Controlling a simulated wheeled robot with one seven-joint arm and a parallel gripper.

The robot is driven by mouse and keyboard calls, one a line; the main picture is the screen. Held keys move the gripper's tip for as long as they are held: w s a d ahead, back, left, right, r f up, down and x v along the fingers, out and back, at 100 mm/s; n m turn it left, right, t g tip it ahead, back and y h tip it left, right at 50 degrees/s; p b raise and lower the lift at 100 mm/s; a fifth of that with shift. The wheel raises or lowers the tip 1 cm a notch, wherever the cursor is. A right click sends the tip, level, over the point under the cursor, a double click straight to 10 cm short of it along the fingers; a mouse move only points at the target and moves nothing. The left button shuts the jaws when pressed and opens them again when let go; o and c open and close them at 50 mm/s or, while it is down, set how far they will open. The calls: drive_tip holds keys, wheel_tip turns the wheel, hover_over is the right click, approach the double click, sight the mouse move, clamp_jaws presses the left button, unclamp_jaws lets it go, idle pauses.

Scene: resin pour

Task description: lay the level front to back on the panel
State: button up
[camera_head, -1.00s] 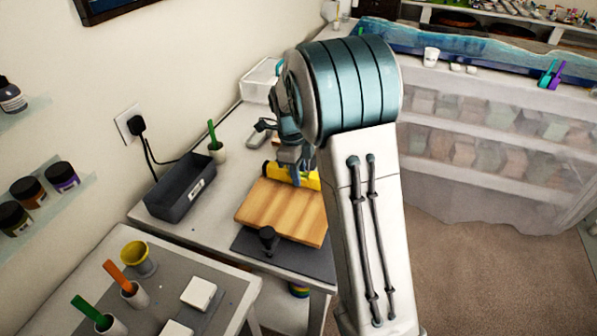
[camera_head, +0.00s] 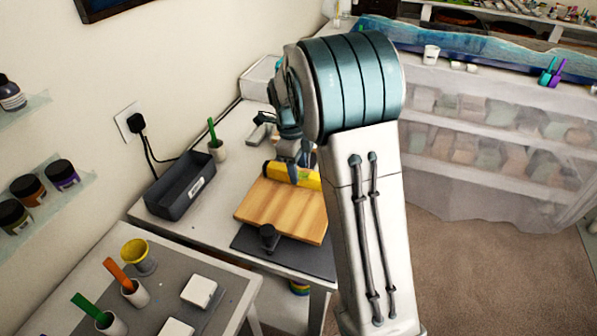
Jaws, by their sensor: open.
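The yellow level (camera_head: 311,179) lies left to right along the far edge of the wooden panel (camera_head: 281,211). I cannot tell whether it rests on the panel or just behind it. The panel sits over a dark grey mat (camera_head: 310,262) and looks slightly tilted. My gripper (camera_head: 293,178) is open at the level, its fingers coming down over the level's middle. The arm hides the level's right end, and the fingers hide part of its middle.
A black knob-like piece (camera_head: 268,237) stands at the panel's near edge. A dark bin (camera_head: 181,185) and a white cup with a green stick (camera_head: 217,149) are to the left. A nearer table (camera_head: 232,282) holds a yellow cup (camera_head: 137,256) and white blocks.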

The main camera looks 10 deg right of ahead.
wheel_tip(320, 180, up, 9)
drive_tip(key=a, duration=0.1)
drive_tip(key=s+d+f+n+t+y, duration=0.1)
drive_tip(key=s+n+t, duration=0.3)
drive_tip(key=s+n, duration=2.1)
drive_tip(key=shift+s, duration=0.2)
